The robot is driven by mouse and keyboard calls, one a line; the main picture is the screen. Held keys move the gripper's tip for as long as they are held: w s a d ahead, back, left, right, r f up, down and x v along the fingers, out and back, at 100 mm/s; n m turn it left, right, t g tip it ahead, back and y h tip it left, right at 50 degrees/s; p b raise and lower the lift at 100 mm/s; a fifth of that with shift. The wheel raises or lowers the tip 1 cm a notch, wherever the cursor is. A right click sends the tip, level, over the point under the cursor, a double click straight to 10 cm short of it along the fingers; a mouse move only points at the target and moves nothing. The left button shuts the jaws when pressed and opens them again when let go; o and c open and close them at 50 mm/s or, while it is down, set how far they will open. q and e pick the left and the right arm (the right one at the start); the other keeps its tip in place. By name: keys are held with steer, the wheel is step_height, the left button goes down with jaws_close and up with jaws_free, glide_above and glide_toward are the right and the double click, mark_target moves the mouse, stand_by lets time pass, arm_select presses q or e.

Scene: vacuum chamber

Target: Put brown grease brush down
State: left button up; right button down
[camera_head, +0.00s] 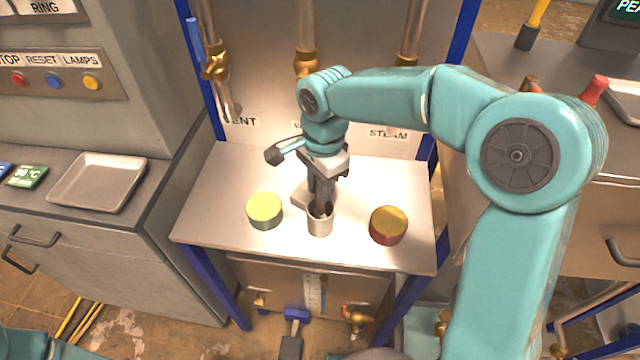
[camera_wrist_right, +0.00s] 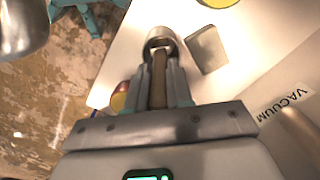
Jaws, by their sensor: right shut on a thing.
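The brown grease brush (camera_wrist_right: 159,82) is upright between the fingers of my right gripper (camera_wrist_right: 160,85). Its far end reaches into the mouth of a small metal cup (camera_wrist_right: 168,37). In the head view, my right gripper (camera_head: 322,190) points down right above the cup (camera_head: 320,226), which stands near the front of the pale table (camera_head: 220,190). The fingers are shut on the brush and hide most of it there. I cannot tell whether the brush touches the cup's bottom. My left gripper is not in view.
A yellow-green-topped round tin (camera_head: 264,210) stands left of the cup, and a red tin with a yellow top (camera_head: 388,225) stands right. A small grey block (camera_wrist_right: 207,49) lies close beside the cup. Pipes with brass valves (camera_head: 215,65) rise behind the table.

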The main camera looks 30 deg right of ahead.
steer(key=c, duration=1)
jaws_free()
steer(key=r, duration=0.8)
steer(key=r+p, duration=0.1)
steer(key=r, duration=0.3)
steer(key=shift+d, duration=0.35)
steer(key=shift+w, duration=0.1)
